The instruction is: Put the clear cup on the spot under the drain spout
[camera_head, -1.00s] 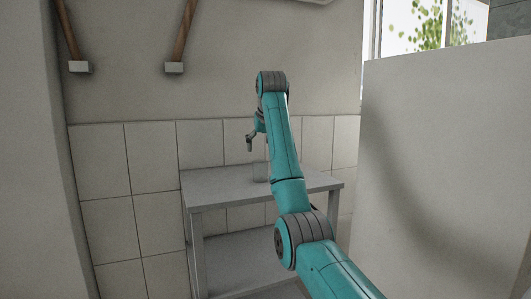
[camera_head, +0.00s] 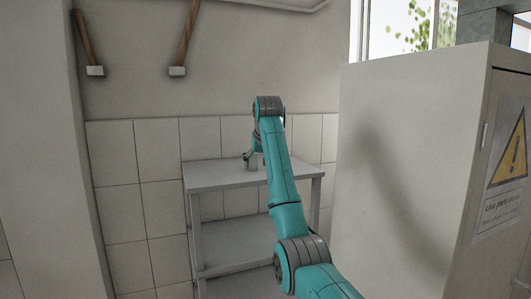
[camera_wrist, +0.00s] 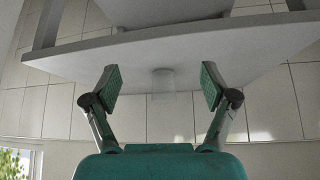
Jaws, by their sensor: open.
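The clear cup (camera_wrist: 162,82) stands on the grey table (camera_wrist: 262,38), close to the table edge beside the tiled wall. The wrist view shows the scene upside down. My gripper (camera_wrist: 161,82) is open, with one finger on each side of the cup in the picture and a gap on both sides. In the head view my gripper (camera_head: 249,158) is low over the table top (camera_head: 212,176), and the cup is hard to make out behind it. I cannot see a drain spout or a marked spot in either view.
A lower shelf (camera_head: 238,257) lies under the table top. A light cabinet (camera_head: 405,160) with a yellow warning sign (camera_head: 510,150) stands to the right of my arm. The left part of the table top is bare.

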